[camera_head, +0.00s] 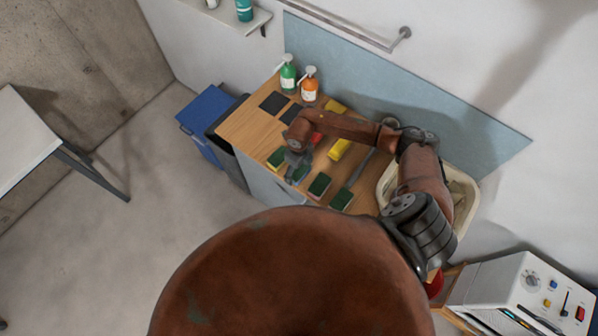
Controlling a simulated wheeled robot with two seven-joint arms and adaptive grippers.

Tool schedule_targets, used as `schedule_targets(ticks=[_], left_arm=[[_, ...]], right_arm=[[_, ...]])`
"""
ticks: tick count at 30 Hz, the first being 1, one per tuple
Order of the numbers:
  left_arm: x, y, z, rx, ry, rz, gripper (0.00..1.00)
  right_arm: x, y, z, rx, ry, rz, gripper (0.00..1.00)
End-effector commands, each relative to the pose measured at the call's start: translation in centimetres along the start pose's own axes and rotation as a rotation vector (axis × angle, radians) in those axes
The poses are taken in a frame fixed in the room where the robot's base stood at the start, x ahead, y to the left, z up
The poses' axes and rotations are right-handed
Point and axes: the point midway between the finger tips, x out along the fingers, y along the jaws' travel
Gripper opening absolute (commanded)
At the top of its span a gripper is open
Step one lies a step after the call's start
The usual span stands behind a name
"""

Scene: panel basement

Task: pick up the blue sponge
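The blue sponge (301,174) has a dark green top and lies on the wooden counter (240,127), in a row of sponges along its front edge. My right gripper (292,172) points down over the counter between the yellow sponge and the blue one. It hides part of the blue sponge. The fingers are too small and dark to show whether they are open or touch the sponge. My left gripper is not in view.
A yellow sponge (276,158) lies left of the blue one, and two dark-topped sponges (320,185) (342,199) to its right. Green (288,76) and orange (309,87) pump bottles stand at the back. A cream basin (467,201) is right. Yellow bottle (339,149) lies behind.

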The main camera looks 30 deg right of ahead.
Motion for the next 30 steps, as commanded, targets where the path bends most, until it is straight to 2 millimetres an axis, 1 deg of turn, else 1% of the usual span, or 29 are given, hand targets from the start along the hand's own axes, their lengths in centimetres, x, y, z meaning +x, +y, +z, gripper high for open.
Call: schedule_targets(ticks=[1, 5, 8, 16, 20, 23, 26, 29, 30], left_arm=[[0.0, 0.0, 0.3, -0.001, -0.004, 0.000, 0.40], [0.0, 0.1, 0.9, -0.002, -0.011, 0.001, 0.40], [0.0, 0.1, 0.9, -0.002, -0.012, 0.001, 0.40], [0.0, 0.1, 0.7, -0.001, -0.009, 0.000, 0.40], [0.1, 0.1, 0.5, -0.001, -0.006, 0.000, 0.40], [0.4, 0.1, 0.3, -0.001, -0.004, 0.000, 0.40], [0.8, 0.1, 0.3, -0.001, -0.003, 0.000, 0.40], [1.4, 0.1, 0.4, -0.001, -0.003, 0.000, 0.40], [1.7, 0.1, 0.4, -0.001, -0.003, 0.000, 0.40]], right_arm=[[0.0, 0.0, 0.0, 0.000, 0.000, 0.000, 0.75], [0.0, 0.0, 0.0, 0.000, 0.000, 0.000, 0.66], [0.0, 0.0, 0.0, 0.000, 0.000, 0.000, 0.59], [-0.1, 0.0, 0.0, 0.000, 0.000, 0.000, 0.59], [-0.6, -0.1, 0.1, 0.000, -0.002, -0.001, 0.59], [-1.5, -0.1, 0.1, -0.001, -0.002, -0.001, 0.59], [-3.2, -0.1, 0.1, -0.002, -0.004, -0.003, 0.59], [-4.9, 0.7, -1.5, -0.005, -0.003, -0.003, 0.59], [-5.8, 1.0, -2.1, -0.005, -0.004, -0.003, 0.59]])
